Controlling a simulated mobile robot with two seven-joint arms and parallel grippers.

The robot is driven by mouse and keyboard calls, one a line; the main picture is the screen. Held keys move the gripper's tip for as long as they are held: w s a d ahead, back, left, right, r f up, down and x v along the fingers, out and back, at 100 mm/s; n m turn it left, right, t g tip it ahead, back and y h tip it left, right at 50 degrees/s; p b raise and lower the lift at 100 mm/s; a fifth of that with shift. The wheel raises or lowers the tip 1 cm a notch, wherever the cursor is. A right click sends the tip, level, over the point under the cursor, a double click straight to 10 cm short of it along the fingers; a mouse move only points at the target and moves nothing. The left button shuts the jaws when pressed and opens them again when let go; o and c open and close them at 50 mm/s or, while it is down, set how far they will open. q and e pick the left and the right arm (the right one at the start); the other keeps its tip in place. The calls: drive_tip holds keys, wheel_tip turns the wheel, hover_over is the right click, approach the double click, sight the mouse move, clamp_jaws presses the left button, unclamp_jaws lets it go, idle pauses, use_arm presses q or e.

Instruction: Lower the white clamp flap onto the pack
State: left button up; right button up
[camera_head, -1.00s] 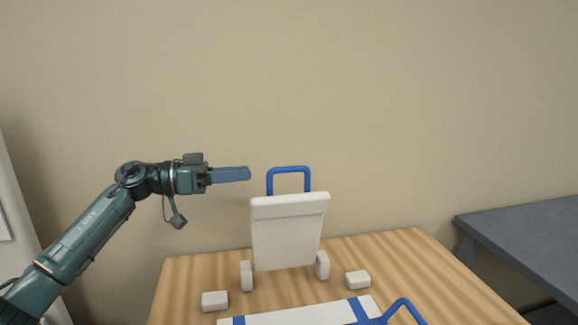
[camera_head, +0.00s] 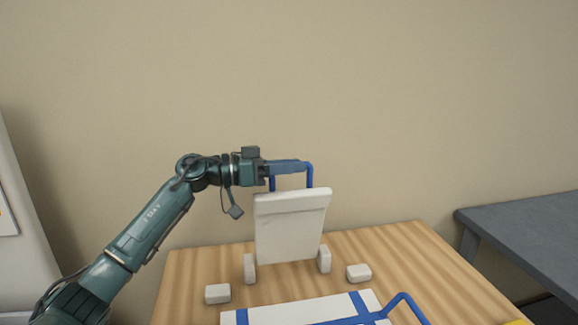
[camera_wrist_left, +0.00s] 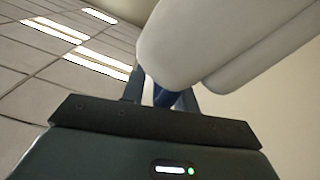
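The white clamp flap (camera_head: 290,230) stands raised, nearly upright, between two white hinge posts on the wooden table. Its blue handle (camera_head: 309,176) rises from the top edge, partly hidden by my left gripper (camera_head: 290,167). The left fingers lie level across the handle's top bar. In the left wrist view, the fingers (camera_wrist_left: 160,92) show a gap with blue handle between them; the flap's pale underside or edge (camera_wrist_left: 190,45) covers much of the view. Contact is unclear. A white panel with blue bands (camera_head: 285,312), possibly the pack, lies in front, cut off below. My right gripper is not in view.
Two small white blocks (camera_head: 218,293) (camera_head: 358,273) sit on the wooden table (camera_head: 400,255) either side of the flap. A grey table (camera_head: 525,235) stands right. Space above the flap is clear.

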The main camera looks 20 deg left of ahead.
use_arm(q)
clamp_jaws()
drive_tip(key=shift+s, duration=0.1)
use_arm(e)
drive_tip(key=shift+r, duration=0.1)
use_arm(q)
drive_tip(key=shift+s+d+p, duration=0.2)
drive_tip(key=shift+p, duration=0.1)
drive_tip(key=s+d+f+m+p, duration=0.4)
drive_tip(key=s+d+f+m, duration=0.3)
drive_tip(key=s, duration=0.5)
drive_tip(key=shift+s+d+f, duration=0.25)
drive_tip(key=shift+d+f, duration=0.35)
drive_tip(key=shift+d, duration=0.15)
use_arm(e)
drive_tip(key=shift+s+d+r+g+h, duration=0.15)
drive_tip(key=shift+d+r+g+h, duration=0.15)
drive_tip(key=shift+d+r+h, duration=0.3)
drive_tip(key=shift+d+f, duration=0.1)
